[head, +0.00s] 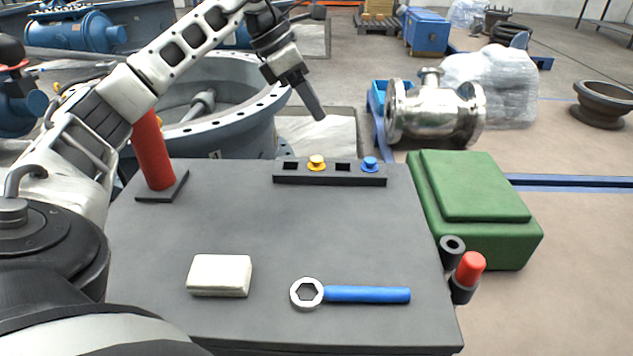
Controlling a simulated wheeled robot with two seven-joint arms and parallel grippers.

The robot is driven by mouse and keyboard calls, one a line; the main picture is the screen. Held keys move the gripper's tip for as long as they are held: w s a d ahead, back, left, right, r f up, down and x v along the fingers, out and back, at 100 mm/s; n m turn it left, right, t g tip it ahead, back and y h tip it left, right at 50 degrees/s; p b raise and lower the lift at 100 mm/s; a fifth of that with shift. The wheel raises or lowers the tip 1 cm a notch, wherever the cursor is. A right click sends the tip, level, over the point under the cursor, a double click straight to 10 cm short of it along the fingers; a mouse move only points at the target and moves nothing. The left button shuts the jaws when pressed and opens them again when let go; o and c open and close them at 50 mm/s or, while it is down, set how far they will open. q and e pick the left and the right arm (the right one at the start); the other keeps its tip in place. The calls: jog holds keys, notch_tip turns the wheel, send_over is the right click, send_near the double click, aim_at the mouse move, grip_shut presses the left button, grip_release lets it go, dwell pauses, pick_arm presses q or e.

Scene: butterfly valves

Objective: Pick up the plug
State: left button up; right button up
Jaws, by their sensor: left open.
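A black rack (330,179) with several square slots lies at the back edge of the grey table. A yellow plug (317,162) sits upright in one slot and a blue plug (370,164) sits in the right end slot. The other two slots look empty. My left gripper (317,112) is open and empty, pointing down above and behind the rack, apart from both plugs. Its fingers overlap in this view, so the gap between them is hidden. My right gripper is not in view.
On the grey table (300,235) are a red cylinder (153,150) on a black base, a white block (220,275) and a blue-handled ring wrench (360,295). Holders with a red-capped item (469,268) hang at the right edge. A green case (475,200) stands beside it. The table's middle is clear.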

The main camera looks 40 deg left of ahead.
pick_arm(q)
jog(key=s+a+r+y, duration=0.1)
jog(key=s+a+y, duration=0.1)
jog(key=a, duration=0.3)
jog(key=b, duration=0.4)
send_over(317, 158)
jog(key=s+a, duration=0.2)
jog(key=shift+n, duration=0.3)
notch_tip(317, 158, down, 9)
jog(key=shift+s+d+f, duration=0.1)
jog(key=shift+s, duration=0.05)
jog(key=b+x, duration=0.2)
jog(key=x, duration=0.2)
jog(key=shift+d+f+b, duration=0.25)
jog(key=shift+b, duration=0.05)
jog(key=shift+d+f, duration=0.1)
jog(key=shift+f, duration=0.25)
grip_shut()
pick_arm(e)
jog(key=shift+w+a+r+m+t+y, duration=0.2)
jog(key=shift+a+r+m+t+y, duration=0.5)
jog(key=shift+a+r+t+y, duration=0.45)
